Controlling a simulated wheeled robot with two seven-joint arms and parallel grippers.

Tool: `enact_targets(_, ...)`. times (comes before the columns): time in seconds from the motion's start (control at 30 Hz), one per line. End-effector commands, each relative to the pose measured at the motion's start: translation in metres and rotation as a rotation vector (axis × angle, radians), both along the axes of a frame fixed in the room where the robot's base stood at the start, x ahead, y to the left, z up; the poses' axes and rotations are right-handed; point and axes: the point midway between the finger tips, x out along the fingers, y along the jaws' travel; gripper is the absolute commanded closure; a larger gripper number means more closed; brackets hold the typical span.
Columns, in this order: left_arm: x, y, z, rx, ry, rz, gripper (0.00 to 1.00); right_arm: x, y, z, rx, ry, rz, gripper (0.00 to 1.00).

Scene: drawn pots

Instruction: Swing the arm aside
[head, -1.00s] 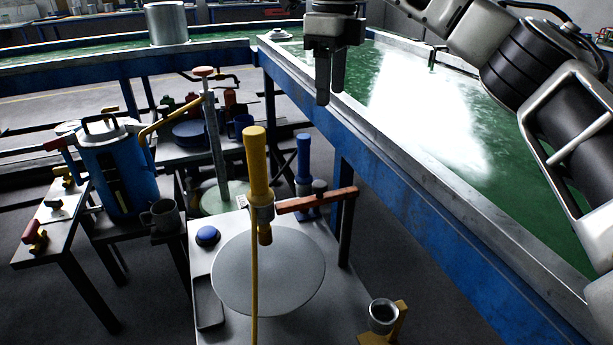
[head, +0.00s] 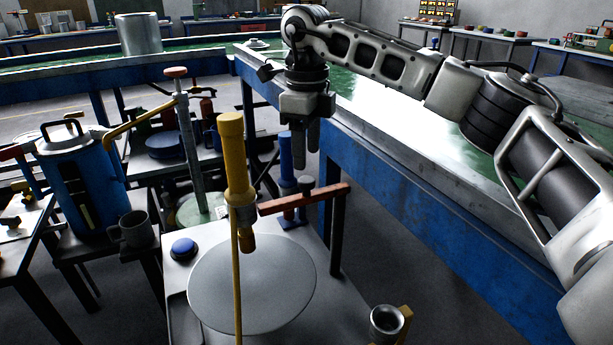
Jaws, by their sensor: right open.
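A red-brown bar-like arm (head: 325,194) with a dark knob (head: 305,184) extends right from a yellow-handled upright tool (head: 236,160). The tool stands over a pale round plate (head: 252,284). A second yellow arm (head: 140,122) juts left from a grey post with a red cap (head: 176,72). The frames do not show which arm the task means. My right gripper (head: 306,158) is open, fingers pointing down, and appears above the red-brown arm near its knob. I cannot tell their exact distance in depth. A blue-handled tool (head: 285,160) shows just left of the fingers. My left gripper is not in view.
A blue-framed table (head: 420,225) with a green top runs along the right, under my right arm. A metal cup (head: 387,322) stands at the lower right. A blue pot (head: 82,185) and a grey mug (head: 134,230) are at the left. A blue button (head: 184,248) sits by the plate.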

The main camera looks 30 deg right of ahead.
Motion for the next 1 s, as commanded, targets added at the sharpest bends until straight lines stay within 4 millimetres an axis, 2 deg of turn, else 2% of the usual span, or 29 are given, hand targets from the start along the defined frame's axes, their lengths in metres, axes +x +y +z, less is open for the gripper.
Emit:
enact_targets(0.1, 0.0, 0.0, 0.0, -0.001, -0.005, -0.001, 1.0, -0.001, -0.001, -0.025, -0.001, 0.004, 0.0, 0.48)
enact_targets(0.3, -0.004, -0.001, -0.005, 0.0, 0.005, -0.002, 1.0, 0.0, 0.0, -0.049, 0.0, 0.0, -0.001, 0.48)
enact_targets(0.7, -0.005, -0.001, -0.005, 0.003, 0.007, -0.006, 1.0, 0.0, 0.0, -0.056, -0.001, -0.001, 0.0, 0.48)
enact_targets(0.77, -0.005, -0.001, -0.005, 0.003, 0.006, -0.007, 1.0, 0.0, 0.0, -0.056, -0.001, -0.001, 0.0, 0.62)
enact_targets(0.9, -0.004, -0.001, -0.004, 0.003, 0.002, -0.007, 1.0, 0.0, 0.0, -0.056, 0.0, 0.0, 0.0, 1.0)
enact_targets(1.0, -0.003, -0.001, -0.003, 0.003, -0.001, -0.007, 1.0, 0.0, 0.0, -0.055, 0.0, 0.0, 0.0, 1.0)
